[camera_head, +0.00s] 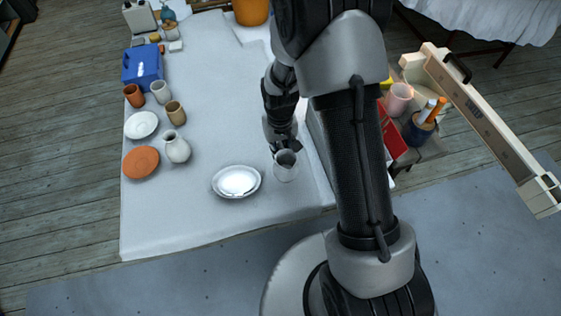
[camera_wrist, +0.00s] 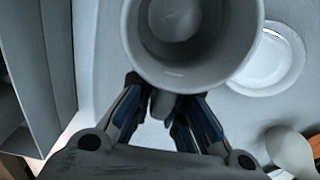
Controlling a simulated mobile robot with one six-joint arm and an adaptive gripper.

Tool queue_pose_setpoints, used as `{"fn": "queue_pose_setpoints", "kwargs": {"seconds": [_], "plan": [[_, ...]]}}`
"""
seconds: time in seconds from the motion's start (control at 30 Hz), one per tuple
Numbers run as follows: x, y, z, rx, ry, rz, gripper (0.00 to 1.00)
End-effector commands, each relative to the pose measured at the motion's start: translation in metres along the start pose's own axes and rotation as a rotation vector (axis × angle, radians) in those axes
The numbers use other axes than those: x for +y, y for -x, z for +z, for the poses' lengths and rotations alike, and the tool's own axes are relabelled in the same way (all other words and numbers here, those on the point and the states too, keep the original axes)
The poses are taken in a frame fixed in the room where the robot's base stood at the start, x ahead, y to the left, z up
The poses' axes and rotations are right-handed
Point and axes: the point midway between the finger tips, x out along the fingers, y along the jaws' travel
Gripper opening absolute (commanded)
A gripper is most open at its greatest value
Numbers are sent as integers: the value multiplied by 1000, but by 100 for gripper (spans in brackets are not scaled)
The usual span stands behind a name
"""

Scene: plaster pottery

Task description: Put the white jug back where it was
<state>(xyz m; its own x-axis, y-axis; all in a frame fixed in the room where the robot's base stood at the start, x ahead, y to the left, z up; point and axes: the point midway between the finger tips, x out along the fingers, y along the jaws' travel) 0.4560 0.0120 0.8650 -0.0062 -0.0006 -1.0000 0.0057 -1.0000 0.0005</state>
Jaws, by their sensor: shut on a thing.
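The white jug (camera_head: 286,170) is at my gripper (camera_head: 284,147), over the right part of the white-covered table (camera_head: 225,222). In the wrist view the jug (camera_wrist: 190,75) shows from above, its round mouth open and its inside empty. My gripper (camera_wrist: 163,105) is shut on the jug's handle, at the near side of the rim. The jug looks roughly upright. I cannot tell whether its base touches the table.
A white plate (camera_head: 237,181) lies left of the jug. Farther left are a white vase (camera_head: 177,148), an orange plate (camera_head: 141,162), a small white plate (camera_head: 141,125) and several cups. A blue box (camera_head: 143,66) stands behind them. The table's front middle is clear.

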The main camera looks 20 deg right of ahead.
Motion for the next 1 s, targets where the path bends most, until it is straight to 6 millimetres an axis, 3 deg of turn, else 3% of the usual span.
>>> {"fn": "queue_pose_setpoints", "kwargs": {"seconds": [0.23,0.47,0.87,0.9,1.0], "plan": [[0,-18,0,0,0,0,0],[0,-50,0,0,0,0,0],[0,-54,-1,2,0,0,0],[0,-53,-1,1,0,0,15],[0,-53,-1,1,0,0,22]]}}
